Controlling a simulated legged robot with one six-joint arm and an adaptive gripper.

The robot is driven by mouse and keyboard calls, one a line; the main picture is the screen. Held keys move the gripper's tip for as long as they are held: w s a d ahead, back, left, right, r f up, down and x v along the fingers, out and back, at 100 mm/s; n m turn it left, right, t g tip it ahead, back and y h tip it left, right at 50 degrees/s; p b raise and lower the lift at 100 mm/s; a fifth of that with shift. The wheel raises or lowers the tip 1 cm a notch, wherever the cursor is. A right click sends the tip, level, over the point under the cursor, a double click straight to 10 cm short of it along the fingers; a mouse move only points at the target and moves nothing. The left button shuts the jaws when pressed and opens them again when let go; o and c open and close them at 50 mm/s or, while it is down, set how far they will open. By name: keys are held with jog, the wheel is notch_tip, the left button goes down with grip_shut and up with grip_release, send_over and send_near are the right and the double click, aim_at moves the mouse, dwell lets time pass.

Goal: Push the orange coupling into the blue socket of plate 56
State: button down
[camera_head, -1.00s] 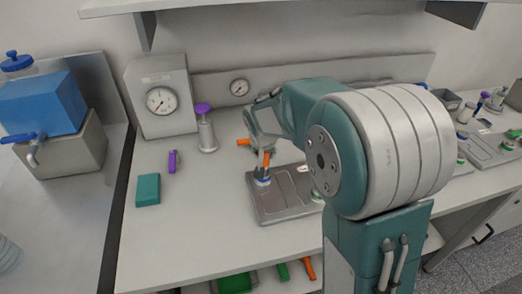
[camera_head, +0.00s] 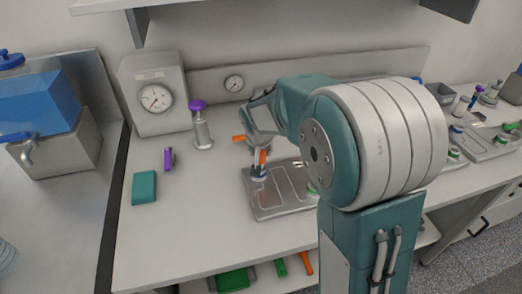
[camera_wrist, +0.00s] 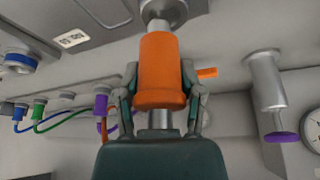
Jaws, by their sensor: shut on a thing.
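My gripper (camera_head: 262,152) is shut on the orange coupling (camera_head: 263,157), held upright at the left end of the grey plate (camera_head: 285,207). In the wrist view the orange coupling (camera_wrist: 160,70) sits between both fingers, with a grey metal end (camera_wrist: 163,12) beyond it. In the head view a blue ring of the socket (camera_head: 259,178) shows just below the coupling. I cannot tell whether the coupling touches or enters it. The wrist view also shows a blue-ringed fitting (camera_wrist: 20,62) apart from the coupling, and a plate label (camera_wrist: 72,39) too small to read.
A second orange piece (camera_head: 239,138) lies behind my gripper. A purple-topped metal post (camera_head: 202,127), a purple piece (camera_head: 168,158) and a teal block (camera_head: 144,187) stand left. A gauge box (camera_head: 156,95) is at the back. The bench front left of the plate is clear.

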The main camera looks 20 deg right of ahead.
jog(key=shift+a+f, duration=0.1)
jog(key=shift+a, duration=0.1)
jog(key=shift+f, duration=0.25)
jog(key=shift+a+f, duration=0.1)
jog(key=shift+f, duration=0.05)
jog(key=shift+f, duration=0.15)
jog(key=shift+f, duration=0.3)
jog(key=shift+f, duration=0.55)
dwell(0.6)
jog(key=shift+c, duration=0.7)
grip_release()
